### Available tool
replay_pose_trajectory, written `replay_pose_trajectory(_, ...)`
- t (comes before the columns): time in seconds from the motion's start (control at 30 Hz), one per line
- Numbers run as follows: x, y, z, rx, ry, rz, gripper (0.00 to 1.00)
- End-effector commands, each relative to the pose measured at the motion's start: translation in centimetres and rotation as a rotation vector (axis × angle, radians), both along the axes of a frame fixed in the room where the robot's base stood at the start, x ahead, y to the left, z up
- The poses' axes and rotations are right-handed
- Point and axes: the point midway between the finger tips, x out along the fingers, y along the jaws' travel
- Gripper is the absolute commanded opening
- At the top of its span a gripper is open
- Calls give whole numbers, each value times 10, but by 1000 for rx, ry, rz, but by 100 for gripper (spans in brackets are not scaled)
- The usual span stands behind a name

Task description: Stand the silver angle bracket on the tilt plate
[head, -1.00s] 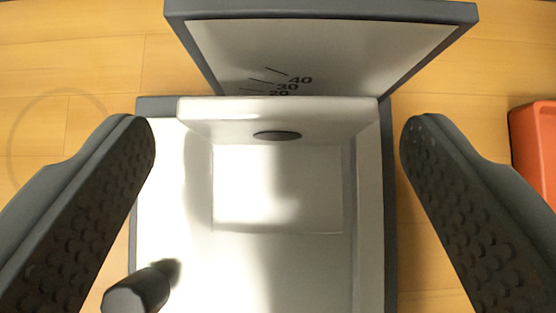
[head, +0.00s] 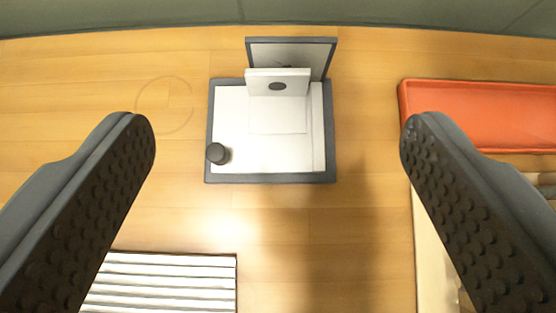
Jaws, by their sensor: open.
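The tilt plate (head: 235,118) is a white plate with a dark grey rim at upper middle. The silver angle bracket (head: 277,118) stands on it, toward the far right of the plate. Its flat leg lies on the plate, and its upright leg, with a dark oval hole, rises at the far side, before the upright scale panel (head: 328,50). My gripper (head: 278,126) is open and empty, well back from the plate, with a finger at each side of the view. Nothing touches the bracket.
A dark knob (head: 218,153) stands at the plate's front left. An orange tray (head: 480,139) lies at right, above a pale box (head: 430,250). A ribbed white mat (head: 165,282) is at lower left. A grey-green wall (head: 150,18) closes the far side. Wooden surface between is clear.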

Motion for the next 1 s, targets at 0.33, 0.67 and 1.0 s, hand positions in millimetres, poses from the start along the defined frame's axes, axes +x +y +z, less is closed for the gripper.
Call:
replay_pose_trajectory(0.33,-85,0,185,1,-245,-1,76)
replay_pose_trajectory(0.67,-186,2,305,0,-432,-1,76)
replay_pose_trajectory(1.0,-214,2,329,0,-475,-1,76)
